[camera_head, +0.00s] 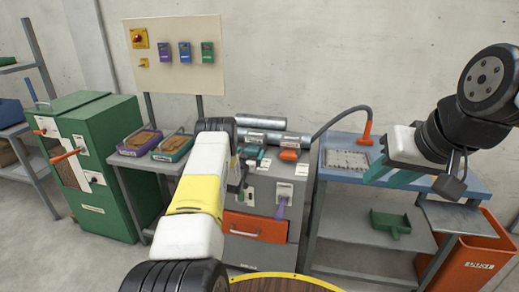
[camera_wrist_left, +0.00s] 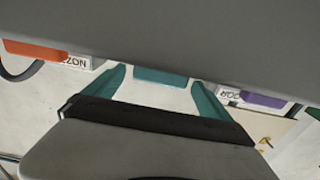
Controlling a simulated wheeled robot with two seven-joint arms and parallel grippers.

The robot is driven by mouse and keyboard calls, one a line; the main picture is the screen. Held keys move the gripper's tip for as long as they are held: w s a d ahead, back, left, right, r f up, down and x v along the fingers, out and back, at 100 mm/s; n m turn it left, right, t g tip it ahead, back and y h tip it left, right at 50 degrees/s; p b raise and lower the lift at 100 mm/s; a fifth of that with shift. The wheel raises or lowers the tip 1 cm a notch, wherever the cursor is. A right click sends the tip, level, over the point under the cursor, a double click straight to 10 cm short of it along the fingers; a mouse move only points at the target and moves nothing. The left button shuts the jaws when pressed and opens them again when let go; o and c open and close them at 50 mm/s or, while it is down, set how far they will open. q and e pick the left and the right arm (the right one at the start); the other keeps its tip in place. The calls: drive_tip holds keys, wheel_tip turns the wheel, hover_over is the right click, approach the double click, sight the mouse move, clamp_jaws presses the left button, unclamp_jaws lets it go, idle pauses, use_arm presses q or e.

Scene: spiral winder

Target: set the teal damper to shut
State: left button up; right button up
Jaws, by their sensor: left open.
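The teal damper (camera_wrist_left: 160,77) shows in the left wrist view as a flat teal handle partly cut off by a grey surface above it. My left gripper (camera_wrist_left: 157,92) is open, with one teal finger on each side of the damper and a gap to it. I cannot tell whether they touch. In the head view, teal parts (camera_head: 251,152) show on the grey machine, just right of my left arm, which hides much of that area. My right gripper (camera_head: 391,176) is open and empty above the blue table at the right.
An orange handle (camera_wrist_left: 35,50) and a purple handle (camera_wrist_left: 263,100) flank the teal one. The grey machine (camera_head: 262,190) carries metal pipes (camera_head: 262,122) and a purple lever (camera_head: 280,209). A bent grey hose with an orange end (camera_head: 366,134) stands on the blue table (camera_head: 350,181).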

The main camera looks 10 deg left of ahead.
use_arm(q)
drive_tip(key=s, duration=0.6)
drive_tip(key=shift+s, duration=0.4)
drive_tip(key=shift+a+r, duration=0.1)
drive_tip(key=s+d+r+n+g, duration=0.1)
drive_tip(key=s+r+g, duration=0.1)
drive_tip(key=r, duration=0.9)
drive_tip(key=s+d+r+g, duration=0.1)
drive_tip(key=s+r+g, duration=0.1)
drive_tip(key=r, duration=0.9)
drive_tip(key=s+d+r+g, duration=0.35)
drive_tip(key=s+r, duration=0.55)
drive_tip(key=s, duration=0.5)
drive_tip(key=s+d+g, duration=0.2)
drive_tip(key=s+d, duration=0.1)
drive_tip(key=s, duration=1.2)
drive_tip(key=s+d+m+g+h, duration=0.1)
drive_tip(key=s+d+g, duration=0.1)
drive_tip(key=s, duration=1.4)
drive_tip(key=shift+d+r+h, duration=0.3)
drive_tip(key=shift+d+r, duration=0.15)
